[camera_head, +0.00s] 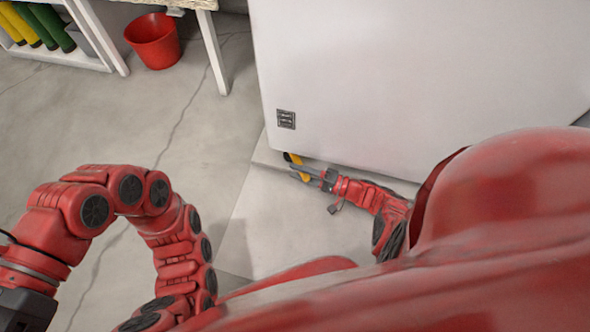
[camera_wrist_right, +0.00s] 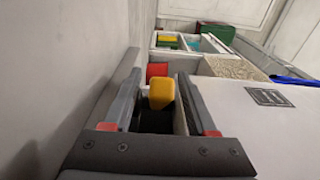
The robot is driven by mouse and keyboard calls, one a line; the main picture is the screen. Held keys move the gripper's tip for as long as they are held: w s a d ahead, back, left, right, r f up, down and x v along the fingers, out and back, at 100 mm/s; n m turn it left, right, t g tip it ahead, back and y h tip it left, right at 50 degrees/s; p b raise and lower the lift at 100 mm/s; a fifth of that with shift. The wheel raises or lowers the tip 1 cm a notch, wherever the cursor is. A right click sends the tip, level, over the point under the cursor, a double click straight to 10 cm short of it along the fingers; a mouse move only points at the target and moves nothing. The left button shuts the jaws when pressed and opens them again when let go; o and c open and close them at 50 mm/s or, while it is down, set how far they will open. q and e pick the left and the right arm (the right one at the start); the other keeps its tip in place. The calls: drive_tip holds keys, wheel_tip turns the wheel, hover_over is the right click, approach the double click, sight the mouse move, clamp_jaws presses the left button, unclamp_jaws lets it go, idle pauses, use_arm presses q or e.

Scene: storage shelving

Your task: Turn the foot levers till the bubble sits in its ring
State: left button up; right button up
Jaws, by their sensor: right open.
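A yellow foot lever (camera_head: 300,176) sticks out at the low corner of a big white cabinet (camera_head: 420,75), with a dark end. In the right wrist view the yellow lever (camera_wrist_right: 162,94) stands between the two fingers of my right gripper (camera_wrist_right: 157,78). The fingers are apart and a gap shows beside the lever. In the head view my right gripper (camera_head: 299,170) is low at the cabinet's bottom edge, partly covering the lever. My left arm bends at the left, and its gripper is out of the frame. No bubble or ring can be made out.
A dark square plate (camera_head: 286,119) is on the cabinet's face above the lever. A red bucket (camera_head: 153,41) stands on the floor by a table leg (camera_head: 213,52). A white shelf (camera_head: 75,58) with yellow and green items is at the upper left. The floor between is clear.

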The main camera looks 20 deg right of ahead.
drive_tip(key=b+v, duration=0.2)
drive_tip(key=v, duration=1.3)
drive_tip(key=shift+s+f, duration=0.1)
drive_tip(key=shift+f, duration=0.05)
drive_tip(key=shift+s+d, duration=0.3)
use_arm(q)
drive_tip(key=shift+d+f+g+h, duration=0.2)
drive_tip(key=shift+f+g+h, duration=0.4)
drive_tip(key=shift+f+g, duration=0.25)
drive_tip(key=shift+r, duration=0.15)
